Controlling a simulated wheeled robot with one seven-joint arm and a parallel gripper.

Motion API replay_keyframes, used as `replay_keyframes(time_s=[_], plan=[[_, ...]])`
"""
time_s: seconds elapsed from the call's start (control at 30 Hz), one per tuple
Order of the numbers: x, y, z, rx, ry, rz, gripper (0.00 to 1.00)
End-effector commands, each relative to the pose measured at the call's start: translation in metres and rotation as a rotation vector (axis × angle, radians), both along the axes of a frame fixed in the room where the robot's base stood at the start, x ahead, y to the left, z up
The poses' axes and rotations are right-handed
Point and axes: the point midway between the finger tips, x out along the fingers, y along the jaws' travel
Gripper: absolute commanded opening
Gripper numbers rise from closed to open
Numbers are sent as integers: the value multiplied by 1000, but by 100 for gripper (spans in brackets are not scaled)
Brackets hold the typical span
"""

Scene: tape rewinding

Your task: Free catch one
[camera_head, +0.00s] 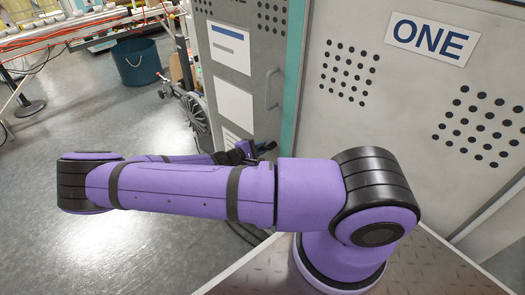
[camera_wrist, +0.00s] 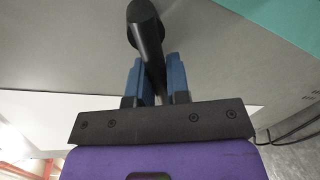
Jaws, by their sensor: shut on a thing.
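A cabinet panel (camera_head: 400,130) with a sign reading ONE (camera_head: 432,39) fills the right of the head view. A black catch (camera_wrist: 144,14), a rounded knob with a bar, stands out from a grey surface (camera_wrist: 75,50) in the wrist view. My gripper (camera_wrist: 156,68) has its two blue fingers on either side of the catch's bar and is shut on it. In the head view my purple arm stretches left across the front, and my gripper (camera_head: 248,150) shows only partly behind it, low by the grey door (camera_head: 228,65). The catch is not clear there.
The grey door carries white papers (camera_head: 232,48) and a grey handle (camera_head: 271,88); a teal strip (camera_head: 296,75) edges it. A wheeled item (camera_head: 194,112) stands left of the door. A dark blue bucket (camera_head: 137,62) is farther back. Open floor (camera_head: 95,110) lies at left.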

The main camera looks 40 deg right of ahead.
Motion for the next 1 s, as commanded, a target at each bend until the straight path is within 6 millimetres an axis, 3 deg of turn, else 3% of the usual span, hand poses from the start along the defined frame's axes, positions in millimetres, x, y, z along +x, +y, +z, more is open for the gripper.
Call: replay_keyframes(time_s=[0.5,1.0], plan=[[5,1,14,45,-324,1,0],[5,0,16,53,-381,-1,0]])
